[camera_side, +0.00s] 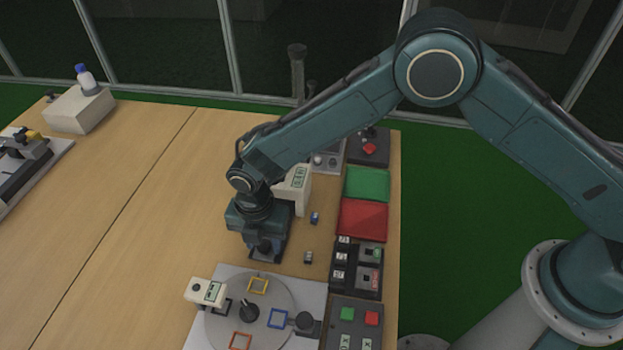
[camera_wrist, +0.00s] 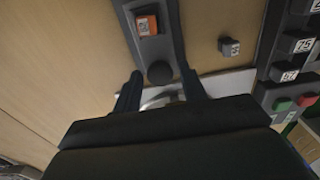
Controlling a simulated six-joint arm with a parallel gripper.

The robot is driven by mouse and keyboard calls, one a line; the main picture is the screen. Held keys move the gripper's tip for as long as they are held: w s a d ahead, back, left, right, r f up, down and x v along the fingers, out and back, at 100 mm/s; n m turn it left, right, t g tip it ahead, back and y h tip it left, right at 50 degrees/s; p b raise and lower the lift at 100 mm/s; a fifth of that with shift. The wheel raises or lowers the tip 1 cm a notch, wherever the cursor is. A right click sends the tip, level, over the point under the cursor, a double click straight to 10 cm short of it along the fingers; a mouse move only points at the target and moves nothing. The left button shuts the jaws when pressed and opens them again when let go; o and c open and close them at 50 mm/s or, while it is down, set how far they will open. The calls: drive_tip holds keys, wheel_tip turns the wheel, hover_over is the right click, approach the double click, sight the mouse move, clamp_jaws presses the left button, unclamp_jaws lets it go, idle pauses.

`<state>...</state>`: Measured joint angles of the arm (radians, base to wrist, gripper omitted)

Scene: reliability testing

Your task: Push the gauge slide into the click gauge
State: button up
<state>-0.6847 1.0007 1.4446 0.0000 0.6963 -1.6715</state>
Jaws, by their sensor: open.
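A dark grey elongated fixture (camera_wrist: 152,48), which looks like the click gauge, lies on the table at the top of the wrist view. An orange block with a pale label (camera_wrist: 147,24) sits in it; I cannot tell whether this is the gauge slide. A round black knob (camera_wrist: 160,72) is at its near end. My gripper (camera_wrist: 160,88) is open, its two dark fingers apart on either side of the knob end. Whether they touch it is unclear. In the side view my gripper (camera_side: 264,246) points down low over the fixture and hides most of it.
A round turntable with coloured square frames (camera_side: 250,308) stands in front. Small blocks (camera_side: 315,218) (camera_side: 308,257) lie to the right. Beyond them are a red tray (camera_side: 363,220), a green tray (camera_side: 367,184) and a black labelled rack (camera_side: 357,268).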

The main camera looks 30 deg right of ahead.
sight(263, 245)
drive_tip(key=shift+r, duration=0.1)
drive_tip(key=shift+r, duration=2.2)
drive_tip(key=shift+m, duration=0.3)
drive_tip(key=m, duration=0.5)
drive_tip(key=shift+r, duration=0.4)
drive_tip(key=m, duration=0.6)
drive_tip(key=shift+r+m, duration=0.3)
drive_tip(key=shift+r, duration=0.1)
drive_tip(key=m, duration=0.6)
drive_tip(key=shift+r, duration=0.4)
drive_tip(key=m, duration=0.5)
drive_tip(key=shift+r+m, duration=0.35)
drive_tip(key=shift+m, duration=0.05)
